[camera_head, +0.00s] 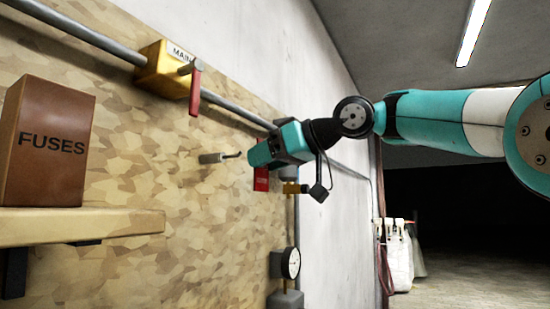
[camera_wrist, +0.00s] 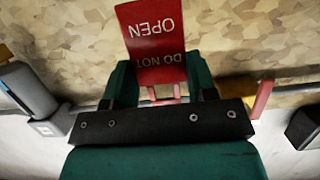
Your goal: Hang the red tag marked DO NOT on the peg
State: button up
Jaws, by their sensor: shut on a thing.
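The red tag (camera_wrist: 155,40) shows upside down in the wrist view, with DO NOT and OPEN in white letters. My gripper (camera_wrist: 163,86) is shut on it, with a teal finger on each side of its DO NOT end. In the head view a small red part of the tag (camera_head: 261,180) shows below my gripper (camera_head: 258,158). The grey peg (camera_head: 218,157) sticks out of the wooden board just left of my gripper, its thin tip turned up. The tag is apart from the peg. The tag's hole cannot be made out.
A yellow MAIN box (camera_head: 163,70) with a red lever (camera_head: 195,90) sits on a pipe above the peg. A brown FUSES box (camera_head: 48,140) stands on a wooden shelf (camera_head: 80,226) at left. A gauge (camera_head: 290,263) and brass valve (camera_head: 292,188) are below my gripper.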

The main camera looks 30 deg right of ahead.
jog(key=x, duration=0.7)
jog(key=shift+w+a+r, duration=0.2)
jog(key=shift+w+r, duration=0.1)
dwell(0.4)
dwell(0.5)
jog(key=o, duration=1.1)
jog(key=v, duration=1.7)
jog(key=shift+s, duration=0.2)
